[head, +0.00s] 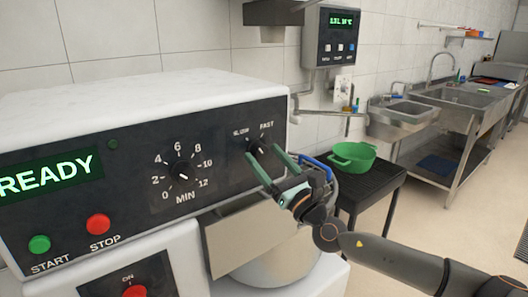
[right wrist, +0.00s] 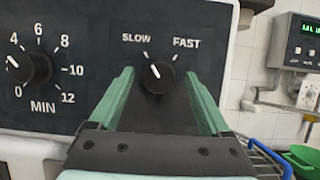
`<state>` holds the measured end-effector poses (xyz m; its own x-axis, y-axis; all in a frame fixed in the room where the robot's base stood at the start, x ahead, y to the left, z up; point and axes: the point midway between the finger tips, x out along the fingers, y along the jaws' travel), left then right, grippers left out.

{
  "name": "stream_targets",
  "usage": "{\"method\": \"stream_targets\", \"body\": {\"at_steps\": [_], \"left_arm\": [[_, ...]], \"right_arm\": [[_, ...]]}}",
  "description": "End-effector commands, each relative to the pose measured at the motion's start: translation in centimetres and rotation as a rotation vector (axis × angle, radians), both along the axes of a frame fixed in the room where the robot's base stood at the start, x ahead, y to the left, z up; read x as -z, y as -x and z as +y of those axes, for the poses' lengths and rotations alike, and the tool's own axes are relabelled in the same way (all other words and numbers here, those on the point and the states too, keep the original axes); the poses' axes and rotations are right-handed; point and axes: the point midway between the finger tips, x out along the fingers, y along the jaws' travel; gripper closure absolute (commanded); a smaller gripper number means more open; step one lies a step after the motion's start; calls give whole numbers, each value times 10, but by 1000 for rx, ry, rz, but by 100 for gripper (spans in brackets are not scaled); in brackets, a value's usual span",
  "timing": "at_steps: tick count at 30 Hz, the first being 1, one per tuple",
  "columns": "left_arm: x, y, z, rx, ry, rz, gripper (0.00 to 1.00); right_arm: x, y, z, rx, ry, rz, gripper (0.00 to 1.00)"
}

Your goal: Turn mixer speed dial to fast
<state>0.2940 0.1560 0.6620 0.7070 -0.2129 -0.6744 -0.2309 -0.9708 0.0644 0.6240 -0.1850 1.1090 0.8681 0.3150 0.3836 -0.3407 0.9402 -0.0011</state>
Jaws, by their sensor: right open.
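The speed dial (right wrist: 158,78) is a round black knob on the mixer's dark panel, between the SLOW and FAST labels. In the right wrist view its white pointer tilts up and left, towards the SLOW mark. In the head view the dial (head: 255,145) is partly hidden by my gripper. My right gripper (head: 262,154) is open, with its green fingers reaching towards the panel. In the right wrist view its fingers stand on the left and right of the dial, with gaps on both sides. My left gripper is not in view.
The timer knob (head: 182,172) is left of the speed dial, with a green START button (head: 39,244) and a red STOP button (head: 98,224) further left. The mixer bowl (head: 270,262) is below.

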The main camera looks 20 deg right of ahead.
Motion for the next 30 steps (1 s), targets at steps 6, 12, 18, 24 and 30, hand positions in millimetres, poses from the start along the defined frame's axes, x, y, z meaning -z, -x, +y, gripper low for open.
{"method": "stream_targets", "body": {"at_steps": [6,12,18,24,30], "left_arm": [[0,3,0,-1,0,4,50],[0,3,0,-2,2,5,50],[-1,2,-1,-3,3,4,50],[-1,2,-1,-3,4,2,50],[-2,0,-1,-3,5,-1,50]], "right_arm": [[-4,-10,4,-1,0,1,19],[-4,-10,4,-1,0,1,19],[-4,-10,4,-1,0,1,38],[-4,-10,4,-1,0,1,60],[-4,-10,4,0,-1,0,83]]}}
